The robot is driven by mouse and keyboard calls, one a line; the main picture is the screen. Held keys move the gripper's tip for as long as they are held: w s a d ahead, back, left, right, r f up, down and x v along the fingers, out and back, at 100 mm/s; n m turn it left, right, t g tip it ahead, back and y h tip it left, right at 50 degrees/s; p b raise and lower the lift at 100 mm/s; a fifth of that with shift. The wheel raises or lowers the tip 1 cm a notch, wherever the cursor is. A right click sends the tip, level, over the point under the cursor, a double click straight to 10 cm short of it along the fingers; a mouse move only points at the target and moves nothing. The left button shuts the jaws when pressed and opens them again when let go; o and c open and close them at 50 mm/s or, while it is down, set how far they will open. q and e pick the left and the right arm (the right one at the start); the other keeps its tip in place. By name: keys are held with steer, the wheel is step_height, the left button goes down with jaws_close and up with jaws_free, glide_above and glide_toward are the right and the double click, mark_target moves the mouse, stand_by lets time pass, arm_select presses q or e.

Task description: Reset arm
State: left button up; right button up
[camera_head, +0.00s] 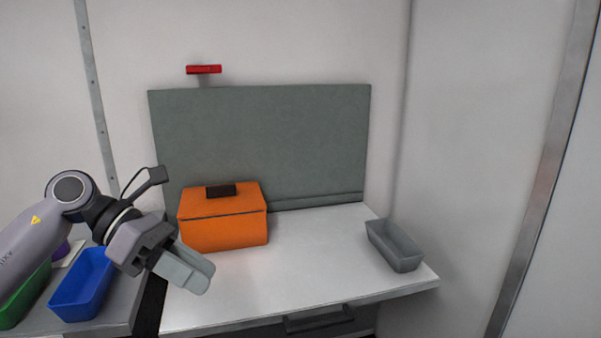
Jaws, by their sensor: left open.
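My left arm comes in from the left, and its gripper (200,280) hangs over the left part of the white worktop (300,265). The gripper is open, and nothing shows between its fingers. It is in front of and to the left of an orange box (225,232) with a dark latch on its closed lid. The gripper's fingers overlap each other in this view, so the gap is hard to see. My right gripper is not in view.
A grey bin (394,245) stands at the worktop's right end. A blue bin (82,284) and a green bin (26,298) are at the left, close to my arm. A grey-green panel (270,140) and red handle (204,69) are behind. The worktop's middle is clear.

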arm_select(q)
steer(key=s+d+f+n+t+h+p, duration=0.1)
steer(key=d+f+n+t+h, duration=0.15)
steer(key=n+t+h, duration=0.4)
steer(key=d+f+n+t+h, duration=0.1)
steer(key=d+n+t+h, duration=0.25)
steer(key=n, duration=0.65)
steer(key=s+a+f+n+t+y+p, duration=0.1)
steer(key=a+f+n+t+y, duration=0.25)
steer(key=f+n+y, duration=0.55)
steer(key=s+a+f+n+t+y, duration=0.1)
steer(key=a+f+n+t+y, duration=0.35)
steer(key=n, duration=0.85)
steer(key=s+a+f+n+g+y, duration=0.3)
steer(key=s+f+n, duration=0.6)
steer(key=s+f, duration=0.6)
step_height(320, 180, down, 3)
steer(key=g+y, duration=0.2)
steer(key=g, duration=0.1)
steer(key=shift+a+g+y+p, duration=0.15)
steer(key=shift+g+y+p, duration=0.15)
steer(key=shift+y+p, duration=0.05)
